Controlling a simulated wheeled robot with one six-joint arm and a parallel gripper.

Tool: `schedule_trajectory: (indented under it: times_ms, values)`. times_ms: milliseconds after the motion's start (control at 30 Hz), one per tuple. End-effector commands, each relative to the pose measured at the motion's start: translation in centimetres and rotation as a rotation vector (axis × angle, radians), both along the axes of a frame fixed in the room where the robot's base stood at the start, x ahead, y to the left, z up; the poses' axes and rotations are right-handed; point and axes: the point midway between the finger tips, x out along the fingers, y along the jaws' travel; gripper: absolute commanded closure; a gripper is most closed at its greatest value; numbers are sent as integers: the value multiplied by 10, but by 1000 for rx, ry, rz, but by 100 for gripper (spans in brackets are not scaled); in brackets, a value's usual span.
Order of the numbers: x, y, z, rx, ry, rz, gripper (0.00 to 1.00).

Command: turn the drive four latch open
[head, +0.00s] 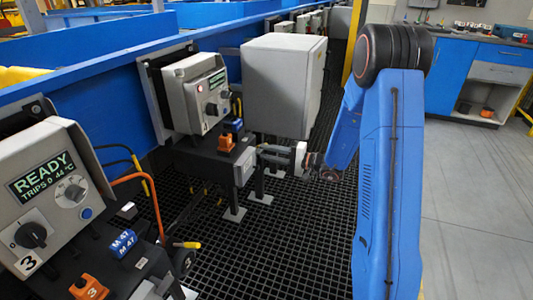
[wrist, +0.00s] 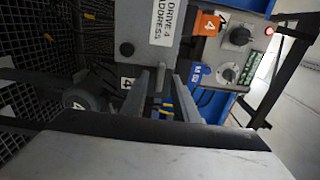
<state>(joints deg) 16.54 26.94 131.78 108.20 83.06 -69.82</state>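The drive four unit stands in the middle of the head view, with a grey control panel (head: 200,88) above a black base box (head: 205,158). A grey cover (head: 245,166) is on the end of that box. In the wrist view, the cover (wrist: 148,25) reads "DRIVE 4 ADDRESS" and has a small dark round latch (wrist: 127,48). My gripper (head: 264,154) is close in front of the cover. In the wrist view, my gripper's (wrist: 168,78) fingers are apart with a gap between them, to the right of and below the round latch. Whether the fingertips touch anything is unclear.
Drive three's panel (head: 48,190) reads "READY" at the left. An orange block (head: 226,144) and a blue block (head: 233,126) sit on drive four's box. A large grey cabinet (head: 284,84) stands behind. Black grating (head: 270,245) covers the clear floor.

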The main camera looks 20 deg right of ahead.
Motion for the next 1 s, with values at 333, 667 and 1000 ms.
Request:
schedule_trajectory:
  times_ms: [333,667,1000]
  values:
    - [4,5,0,0,0,-1,73]
    - [3,5,0,0,0,-1,100]
    - [3,5,0,42,60,0,100]
